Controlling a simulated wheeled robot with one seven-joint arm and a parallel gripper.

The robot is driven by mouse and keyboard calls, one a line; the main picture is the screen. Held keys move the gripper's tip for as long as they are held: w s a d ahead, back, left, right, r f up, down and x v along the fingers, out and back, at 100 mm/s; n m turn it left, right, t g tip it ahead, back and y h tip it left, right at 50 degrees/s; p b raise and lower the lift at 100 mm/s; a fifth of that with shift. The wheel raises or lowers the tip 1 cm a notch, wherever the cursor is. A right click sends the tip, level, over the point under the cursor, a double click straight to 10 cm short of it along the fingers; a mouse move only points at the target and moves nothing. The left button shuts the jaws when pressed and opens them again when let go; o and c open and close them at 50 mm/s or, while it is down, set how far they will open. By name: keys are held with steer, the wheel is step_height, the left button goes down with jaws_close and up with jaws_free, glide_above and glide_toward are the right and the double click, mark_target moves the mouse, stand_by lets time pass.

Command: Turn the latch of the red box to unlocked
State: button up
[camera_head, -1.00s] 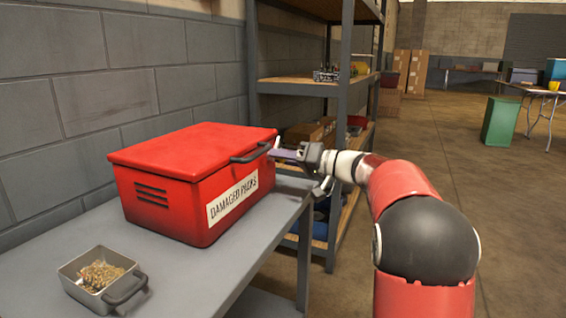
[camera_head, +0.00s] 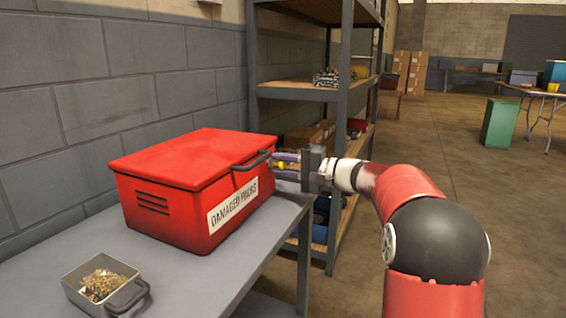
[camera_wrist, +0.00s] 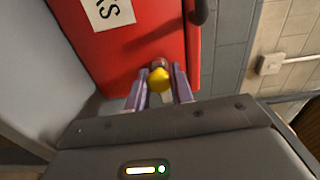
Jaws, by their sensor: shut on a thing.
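The red box (camera_head: 190,185) stands on the grey table with its lid down and a "DAMAGED PACKS" label on its front. Its dark lid handle (camera_head: 252,160) is at the upper front edge. The yellow latch (camera_wrist: 159,80) shows in the wrist view on the box's front, between my fingers; a bit of yellow also shows in the head view (camera_head: 281,165). My gripper (camera_wrist: 158,88) is shut on the latch, with one purple finger on each side. The fingers cover part of the latch, and I cannot tell which setting it is at.
A small grey bin (camera_head: 103,284) of brass-coloured bits sits at the table's near end. The grey table (camera_head: 240,260) has bare room in front of the box. A shelf rack (camera_head: 342,110) stands just behind my gripper. A block wall lies behind the box.

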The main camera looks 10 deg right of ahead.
steer(key=shift+m, duration=0.4)
steer(key=o, duration=0.8)
steer(key=shift+o, duration=0.2)
steer(key=shift+d, duration=0.1)
steer(key=v, duration=0.7)
steer(key=shift+s+d, duration=0.2)
steer(key=shift+d, duration=0.05)
